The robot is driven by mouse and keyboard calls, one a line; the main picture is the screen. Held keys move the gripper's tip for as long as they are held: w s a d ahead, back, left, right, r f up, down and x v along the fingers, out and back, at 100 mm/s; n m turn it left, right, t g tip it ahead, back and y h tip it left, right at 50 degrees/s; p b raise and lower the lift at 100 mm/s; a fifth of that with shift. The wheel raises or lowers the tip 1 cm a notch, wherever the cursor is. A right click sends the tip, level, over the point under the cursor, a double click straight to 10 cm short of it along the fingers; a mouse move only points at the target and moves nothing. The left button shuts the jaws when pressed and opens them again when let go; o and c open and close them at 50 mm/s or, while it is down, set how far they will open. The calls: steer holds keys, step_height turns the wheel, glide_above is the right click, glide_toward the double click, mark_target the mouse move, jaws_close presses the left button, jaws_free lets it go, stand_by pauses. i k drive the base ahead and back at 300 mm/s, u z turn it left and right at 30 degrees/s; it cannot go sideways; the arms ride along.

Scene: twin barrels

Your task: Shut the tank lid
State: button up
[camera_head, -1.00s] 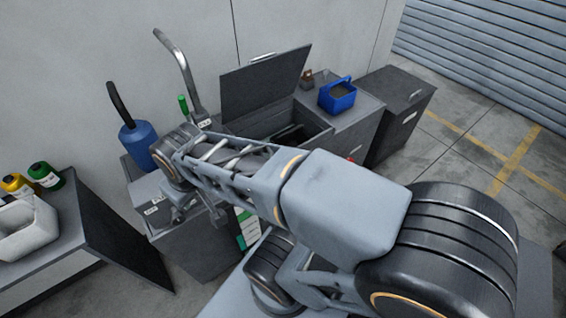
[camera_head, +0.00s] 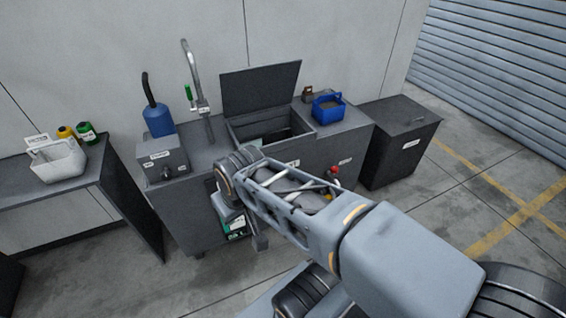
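The tank (camera_head: 318,128) is an open-topped dark grey basin set in the grey workbench. Its flat dark lid (camera_head: 260,88) stands raised, almost upright, along the basin's back edge. The inside is in shadow, and its contents are unclear. My arm reaches in from the lower right, and its end joint is in front of the bench, below and left of the tank. My gripper (camera_head: 259,238) seems to hang below that joint, mostly hidden by my arm. It is apart from the lid, and its fingers cannot be made out.
A blue caddy (camera_head: 328,107) stands right of the tank. A curved metal tap (camera_head: 190,75), a blue can (camera_head: 158,120) and a grey box (camera_head: 162,158) stand left. A dark cabinet (camera_head: 398,145) is at right. A side table (camera_head: 55,185) holds a white container (camera_head: 57,162).

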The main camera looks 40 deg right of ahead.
mark_target(255, 88)
steer(key=z, duration=0.95)
steer(key=k, duration=0.5)
steer(key=z, duration=1.85)
steer(key=i, duration=1.05)
steer(key=u, duration=3)
steer(key=i, duration=0.65)
steer(key=u, duration=0.6)
